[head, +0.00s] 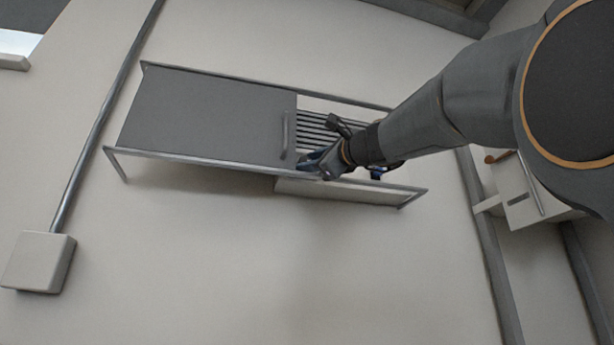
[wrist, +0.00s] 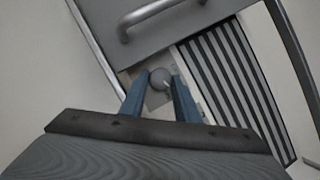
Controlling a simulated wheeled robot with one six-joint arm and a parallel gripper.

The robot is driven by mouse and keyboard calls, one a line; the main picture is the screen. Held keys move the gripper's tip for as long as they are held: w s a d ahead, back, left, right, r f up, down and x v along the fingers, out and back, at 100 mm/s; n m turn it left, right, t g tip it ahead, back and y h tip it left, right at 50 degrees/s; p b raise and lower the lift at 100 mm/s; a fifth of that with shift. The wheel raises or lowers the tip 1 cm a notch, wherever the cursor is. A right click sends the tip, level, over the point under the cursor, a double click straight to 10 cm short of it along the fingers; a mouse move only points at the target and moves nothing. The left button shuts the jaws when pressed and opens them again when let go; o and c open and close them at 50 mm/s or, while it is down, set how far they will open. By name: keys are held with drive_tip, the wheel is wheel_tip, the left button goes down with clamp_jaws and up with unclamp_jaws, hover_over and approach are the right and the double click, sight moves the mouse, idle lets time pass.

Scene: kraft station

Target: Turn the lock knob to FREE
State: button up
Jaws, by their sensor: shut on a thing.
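The lock knob (wrist: 160,77) is a small round grey knob on a pale plate, seen in the wrist view between my blue fingertips. My gripper (wrist: 158,86) is shut on it, one finger on each side. I cannot read any marking or tell which way the knob is turned. In the head view my gripper (head: 312,164) reaches the lower rail near the right edge of the grey panel (head: 205,115); the knob is hidden there behind the fingers.
The grey panel has a bar handle (head: 285,135) close to my gripper. A striped grille (head: 316,122) lies right of the panel, within metal rails (head: 200,155). A grey box (head: 38,262) with a pipe is at left. A pale cabinet (head: 525,195) stands at right.

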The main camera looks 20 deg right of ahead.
drive_tip(key=shift+a+f+m+t+h+b, duration=0.1)
drive_tip(key=shift+m+t+h+b, duration=0.5)
drive_tip(key=shift+m, duration=0.9)
drive_tip(key=o, duration=1)
drive_tip(key=shift+o, duration=0.2)
